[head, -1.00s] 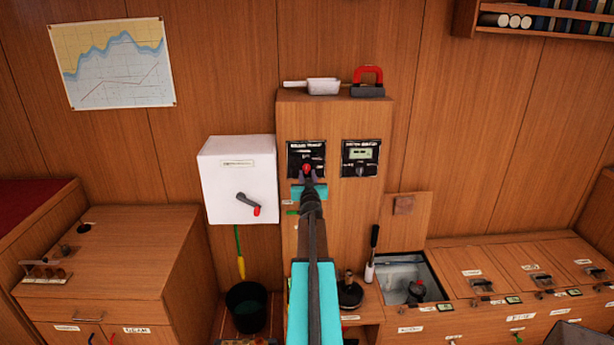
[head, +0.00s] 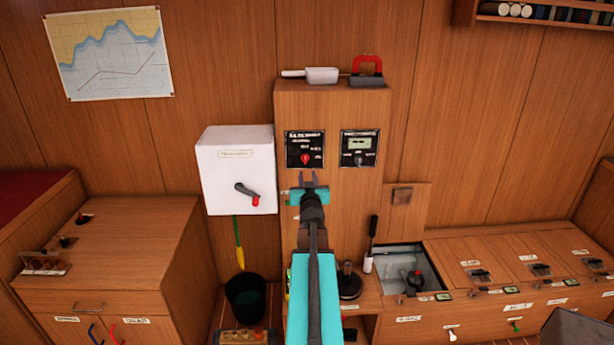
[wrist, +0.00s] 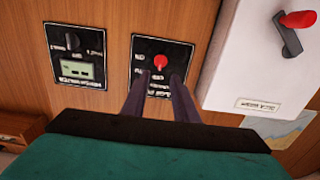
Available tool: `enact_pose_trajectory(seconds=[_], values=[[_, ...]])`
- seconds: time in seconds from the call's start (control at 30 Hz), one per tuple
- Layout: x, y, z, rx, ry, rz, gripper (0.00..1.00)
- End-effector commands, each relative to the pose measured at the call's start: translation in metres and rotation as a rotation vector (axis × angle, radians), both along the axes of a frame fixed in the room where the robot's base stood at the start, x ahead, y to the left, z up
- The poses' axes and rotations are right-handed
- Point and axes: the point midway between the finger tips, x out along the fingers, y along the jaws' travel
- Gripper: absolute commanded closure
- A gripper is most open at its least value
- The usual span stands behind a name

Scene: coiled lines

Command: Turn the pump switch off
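A black panel (head: 304,139) on the wooden column carries a red knob (head: 305,158). The red knob also shows in the wrist view (wrist: 160,62). To its right, a second black panel (head: 372,137) has a small display and a dark knob (head: 358,160); it shows at left in the wrist view (wrist: 57,66). The panels' lettering is too blurred for me to tell which knob is the pump switch. My gripper (head: 307,176) is open and empty, its two dark fingertips apart just below the red knob in the head view.
A white box (head: 225,170) with a red-tipped lever (head: 248,194) hangs left of the column. A scoop (head: 320,75) and a red-handled item (head: 368,68) lie on top of the column. A bucket (head: 246,298) stands below at left. An open hatch (head: 400,268) is at lower right.

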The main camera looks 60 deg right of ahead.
Motion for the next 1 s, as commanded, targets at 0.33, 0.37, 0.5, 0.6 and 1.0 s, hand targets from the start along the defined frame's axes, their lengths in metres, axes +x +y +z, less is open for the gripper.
enact_pose_trajectory(seconds=[0.33,0.37,0.5,0.6,1.0], values=[[-0.013,0.019,0.0,-0.001,0.001,0.0,0.73],[-0.014,0.019,0.0,-0.001,0.001,0.0,0.73],[-0.014,0.02,0.0,-0.001,0.001,0.0,0.73],[-0.014,0.02,0.0,-0.001,0.001,0.0,0.73],[-0.013,0.021,0.0,-0.001,0.001,0.002,0.73]])
